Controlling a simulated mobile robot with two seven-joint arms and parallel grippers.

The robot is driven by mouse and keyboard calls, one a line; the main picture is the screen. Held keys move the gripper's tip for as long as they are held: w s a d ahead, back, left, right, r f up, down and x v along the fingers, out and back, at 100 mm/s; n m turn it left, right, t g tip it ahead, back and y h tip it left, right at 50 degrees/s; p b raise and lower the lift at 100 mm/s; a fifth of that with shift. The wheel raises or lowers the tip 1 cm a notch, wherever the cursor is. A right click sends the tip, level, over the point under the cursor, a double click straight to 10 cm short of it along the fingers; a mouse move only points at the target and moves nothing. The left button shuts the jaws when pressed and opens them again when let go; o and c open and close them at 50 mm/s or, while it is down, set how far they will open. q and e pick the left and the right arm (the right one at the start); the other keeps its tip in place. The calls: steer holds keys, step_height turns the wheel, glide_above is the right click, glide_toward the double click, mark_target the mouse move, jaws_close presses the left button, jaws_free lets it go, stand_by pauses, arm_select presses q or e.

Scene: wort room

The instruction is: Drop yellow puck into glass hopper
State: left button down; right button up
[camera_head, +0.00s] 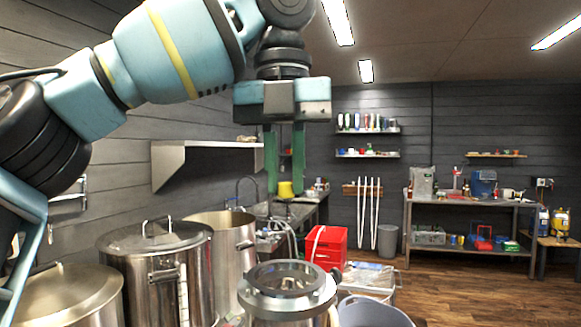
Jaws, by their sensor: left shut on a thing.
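My left gripper (285,190) comes down from the top centre with its two green fingers pointing down. It is shut on the yellow puck (285,189), which sits between the fingertips. The hopper (262,299), a round opening with a wide metal rim, stands at the bottom centre, below the puck in the picture. The puck is held in the air above it and apart from it; the exact distance is hard to tell. Much of the hopper's body is cut off by the lower edge. My right gripper is out of view.
Steel kettles (160,270) stand left of the hopper, one with a handled lid. A red box (326,245) stands behind the hopper, and a grey tub (373,313) is at its right. A loaded workbench (470,203) stands at the back right. Wooden floor (480,300) at right is clear.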

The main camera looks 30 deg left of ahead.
arm_select(q)
step_height(320, 180, down, 9)
steer(key=shift+r, duration=0.15)
stand_by(0.6)
stand_by(0.5)
steer(key=c, duration=1.3)
jaws_free()
steer(key=shift+a+r, duration=0.1)
steer(key=shift+r, duration=3.75)
